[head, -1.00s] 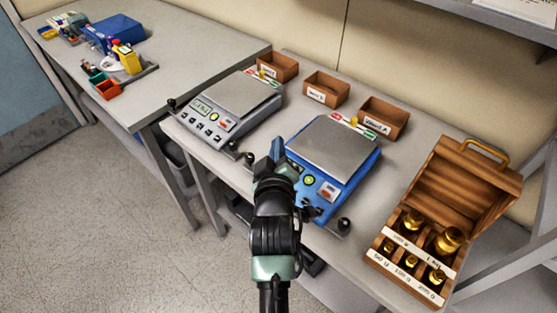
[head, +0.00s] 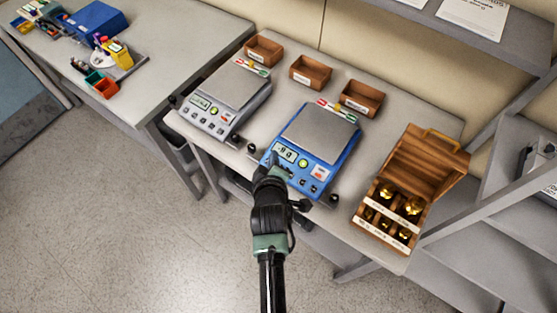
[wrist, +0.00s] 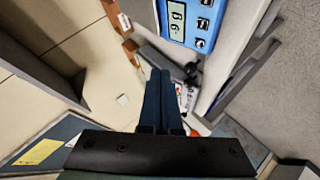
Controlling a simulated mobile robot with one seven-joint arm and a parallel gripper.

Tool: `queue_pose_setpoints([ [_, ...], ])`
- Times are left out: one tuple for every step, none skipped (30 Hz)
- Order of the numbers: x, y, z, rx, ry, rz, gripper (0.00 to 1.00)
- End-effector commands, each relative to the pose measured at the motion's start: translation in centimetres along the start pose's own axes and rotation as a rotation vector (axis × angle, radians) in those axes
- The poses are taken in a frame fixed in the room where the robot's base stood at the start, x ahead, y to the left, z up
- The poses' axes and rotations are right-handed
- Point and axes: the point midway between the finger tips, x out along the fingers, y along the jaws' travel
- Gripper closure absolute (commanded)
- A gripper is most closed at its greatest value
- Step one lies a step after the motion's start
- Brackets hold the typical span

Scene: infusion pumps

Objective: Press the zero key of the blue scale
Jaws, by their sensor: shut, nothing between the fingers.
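The blue scale (head: 325,146) stands on the table with a grey weighing plate on top. Its front panel has a display (head: 286,154), a green round button (head: 303,163), a red-marked label and several small dark keys (head: 313,188). I cannot read which key is zero. My gripper (head: 270,163) is at the left front corner of the scale, partly hidden behind my wrist. In the wrist view the shut, empty fingers (wrist: 160,90) point past the scale; the scale's panel (wrist: 195,20) shows at the top, apart from the fingertips.
A grey scale (head: 223,98) stands left of the blue one. Three wooden boxes (head: 311,72) line the back. An open wooden case (head: 412,185) with brass weights stands at the right. Another table (head: 185,50) with small items is at the left.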

Motion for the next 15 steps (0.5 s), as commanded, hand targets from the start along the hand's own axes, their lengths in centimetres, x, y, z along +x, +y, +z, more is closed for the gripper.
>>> queue_pose_setpoints([
  [-0.04, -0.04, 0.03, -0.001, -0.001, -0.002, 1.00],
  [-0.02, -0.07, 0.05, -0.002, -0.001, -0.002, 1.00],
  [0.00, -0.09, 0.06, -0.002, -0.001, -0.002, 1.00],
  [0.01, -0.09, 0.07, -0.001, -0.001, -0.001, 1.00],
  [0.01, -0.09, 0.06, -0.001, -0.001, -0.001, 1.00],
  [0.01, -0.08, 0.06, -0.001, -0.001, -0.001, 1.00],
  [0.01, -0.07, 0.06, -0.001, -0.001, -0.001, 1.00],
  [0.01, -0.07, 0.05, -0.001, -0.001, -0.001, 1.00],
  [0.02, -0.07, 0.05, -0.001, -0.001, -0.001, 1.00],
  [0.03, -0.08, 0.06, 0.000, -0.001, -0.001, 1.00],
  [0.06, -0.09, 0.08, 0.000, -0.001, -0.001, 1.00],
  [0.13, -0.15, 0.13, 0.000, -0.001, -0.001, 1.00],
  [0.20, -0.20, 0.18, 0.000, -0.001, -0.001, 1.00],
  [0.29, -0.28, 0.25, 0.000, -0.001, -0.001, 1.00],
  [0.44, -0.41, 0.37, 0.000, -0.001, -0.001, 1.00],
])
